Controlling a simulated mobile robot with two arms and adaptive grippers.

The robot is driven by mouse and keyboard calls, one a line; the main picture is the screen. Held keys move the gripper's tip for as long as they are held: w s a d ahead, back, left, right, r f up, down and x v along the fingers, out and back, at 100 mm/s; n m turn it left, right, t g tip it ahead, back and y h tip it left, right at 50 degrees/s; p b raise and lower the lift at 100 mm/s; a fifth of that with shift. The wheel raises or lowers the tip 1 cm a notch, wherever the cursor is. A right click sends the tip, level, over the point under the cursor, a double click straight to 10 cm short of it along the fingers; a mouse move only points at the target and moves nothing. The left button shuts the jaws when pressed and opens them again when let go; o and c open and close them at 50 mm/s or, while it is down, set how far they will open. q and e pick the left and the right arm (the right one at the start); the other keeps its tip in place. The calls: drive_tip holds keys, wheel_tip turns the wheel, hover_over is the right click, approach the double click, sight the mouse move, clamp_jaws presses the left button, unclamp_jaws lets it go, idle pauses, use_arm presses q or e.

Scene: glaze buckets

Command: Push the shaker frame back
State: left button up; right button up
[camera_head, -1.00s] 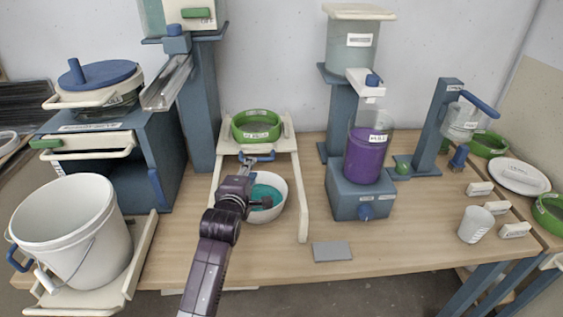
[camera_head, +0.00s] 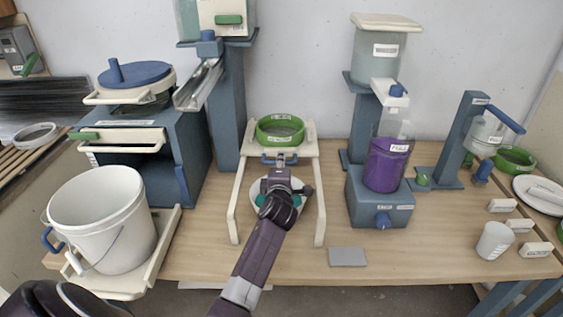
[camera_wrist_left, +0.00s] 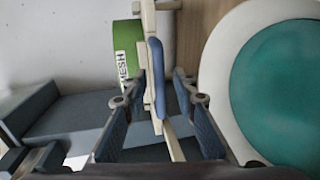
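The shaker frame (camera_head: 236,200) is a cream sliding frame on the table with a blue handle (camera_head: 270,160) at its front. It carries a green ring sieve (camera_head: 280,138) labelled as mesh. My left gripper (camera_head: 280,172) is at the handle, above a white bowl (camera_head: 262,184) of teal glaze. In the left wrist view its fingers (camera_wrist_left: 158,85) stand apart on either side of the blue handle (camera_wrist_left: 155,80), with gaps visible. The green sieve (camera_wrist_left: 127,52) is beyond, and the bowl (camera_wrist_left: 222,85) is at the right. My right gripper is not in view.
A white bucket (camera_head: 105,225) stands on a cream tray at the left. A blue dispenser with purple glaze (camera_head: 387,165) stands right of the frame. A grey pad (camera_head: 347,257) lies near the front edge. The wall is close behind the frame.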

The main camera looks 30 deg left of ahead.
use_arm(q)
drive_tip(key=shift+w+a+f, duration=0.1)
drive_tip(key=shift+w+a, duration=0.2)
drive_tip(key=shift+w, duration=0.2)
clamp_jaws()
